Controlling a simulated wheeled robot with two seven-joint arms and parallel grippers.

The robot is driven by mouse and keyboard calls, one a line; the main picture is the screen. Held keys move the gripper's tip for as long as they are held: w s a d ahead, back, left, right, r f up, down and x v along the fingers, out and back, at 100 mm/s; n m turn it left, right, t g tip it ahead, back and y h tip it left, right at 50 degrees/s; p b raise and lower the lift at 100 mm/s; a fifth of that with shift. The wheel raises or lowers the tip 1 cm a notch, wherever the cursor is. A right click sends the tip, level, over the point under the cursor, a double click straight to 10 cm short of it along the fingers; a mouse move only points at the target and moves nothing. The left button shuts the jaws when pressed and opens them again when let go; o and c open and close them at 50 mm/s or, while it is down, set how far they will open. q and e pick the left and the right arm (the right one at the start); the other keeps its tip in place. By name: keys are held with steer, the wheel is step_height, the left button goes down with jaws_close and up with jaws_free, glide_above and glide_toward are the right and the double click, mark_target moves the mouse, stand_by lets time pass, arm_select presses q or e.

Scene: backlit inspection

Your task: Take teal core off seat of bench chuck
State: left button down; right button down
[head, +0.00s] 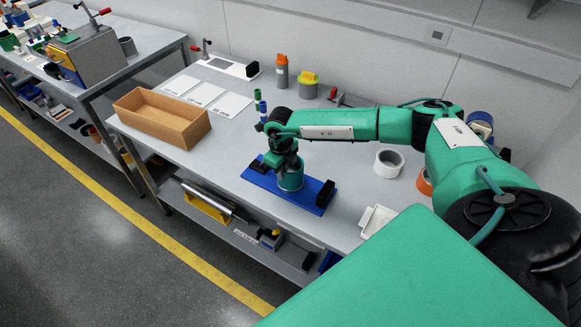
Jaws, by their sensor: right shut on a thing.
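The teal core (290,179) is a short upright cylinder in the middle of the bench chuck. The bench chuck (311,189) is a blue plate with a black block near each end, on the grey bench. My right gripper (288,165) comes down from above and is shut on the teal core at its upper rim. The fingertips are partly hidden by the gripper body. I cannot tell whether the core's bottom touches the seat. My left gripper is not in view.
An open cardboard box (162,117) stands left of the chuck, with white sheets (205,93) behind it. A white tape roll (388,163) and a white tray (377,220) lie to the right.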

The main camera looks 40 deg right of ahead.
stand_by(0.4)
steer(key=shift+r+p, duration=2.35)
steer(key=shift+r, duration=1.75)
